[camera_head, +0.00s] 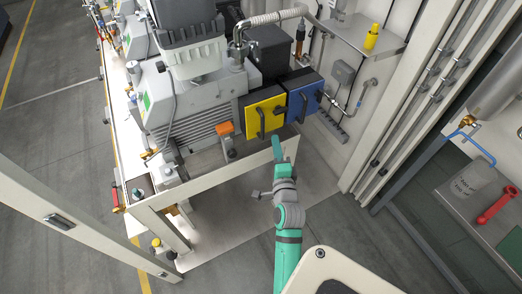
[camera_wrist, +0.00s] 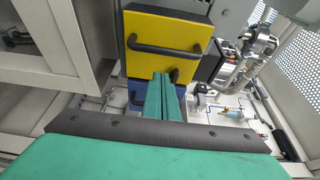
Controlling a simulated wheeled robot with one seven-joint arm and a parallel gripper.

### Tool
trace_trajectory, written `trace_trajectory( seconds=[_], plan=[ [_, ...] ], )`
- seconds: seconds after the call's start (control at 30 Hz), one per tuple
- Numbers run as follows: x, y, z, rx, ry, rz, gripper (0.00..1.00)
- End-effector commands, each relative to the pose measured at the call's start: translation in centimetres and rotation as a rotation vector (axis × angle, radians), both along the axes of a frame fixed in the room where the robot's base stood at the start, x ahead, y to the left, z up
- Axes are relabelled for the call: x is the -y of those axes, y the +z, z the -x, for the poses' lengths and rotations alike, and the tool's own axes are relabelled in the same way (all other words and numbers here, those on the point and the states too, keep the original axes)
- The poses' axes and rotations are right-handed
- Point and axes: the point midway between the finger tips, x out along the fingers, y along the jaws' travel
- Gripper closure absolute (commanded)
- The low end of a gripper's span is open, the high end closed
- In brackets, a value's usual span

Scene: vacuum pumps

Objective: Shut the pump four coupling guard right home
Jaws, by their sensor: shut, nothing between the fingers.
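A yellow panel (camera_head: 268,108) with a black handle is on the front of the pump unit. A blue panel (camera_head: 304,98), also with a handle, is beside it on the right. No readable label shows which one is the pump four coupling guard. In the wrist view, the yellow panel (camera_wrist: 160,25) is large, and the blue panel (camera_wrist: 145,100) shows below it, partly behind my fingers. My gripper (camera_head: 277,140) is shut and empty, just in front of the panels. Its fingertips (camera_wrist: 162,78) overlap the lower edge of the yellow panel; contact cannot be told.
A grey pump (camera_head: 195,95) stands behind a low frame rail (camera_head: 205,188). An orange-handled part (camera_head: 225,129) sits left of the yellow panel. A shelf with a yellow bottle (camera_head: 371,37) is at upper right. Upright posts (camera_head: 405,100) stand to the right. Open floor lies at lower left.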

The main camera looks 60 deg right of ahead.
Motion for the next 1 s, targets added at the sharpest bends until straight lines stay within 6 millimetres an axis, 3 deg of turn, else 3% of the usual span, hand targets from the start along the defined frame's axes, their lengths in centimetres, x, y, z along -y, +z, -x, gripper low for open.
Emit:
trace_trajectory(
  seconds=[0.17, 0.7, 1.0],
  plan=[
    [-0.7, 0.0, 2.0, -0.001, -0.007, -0.001, 1.00],
    [-6.2, 0.0, -1.9, 0.001, -0.021, 0.001, 1.00],
    [-7.9, 0.0, -3.1, -0.001, -0.022, 0.001, 1.00]
  ],
)
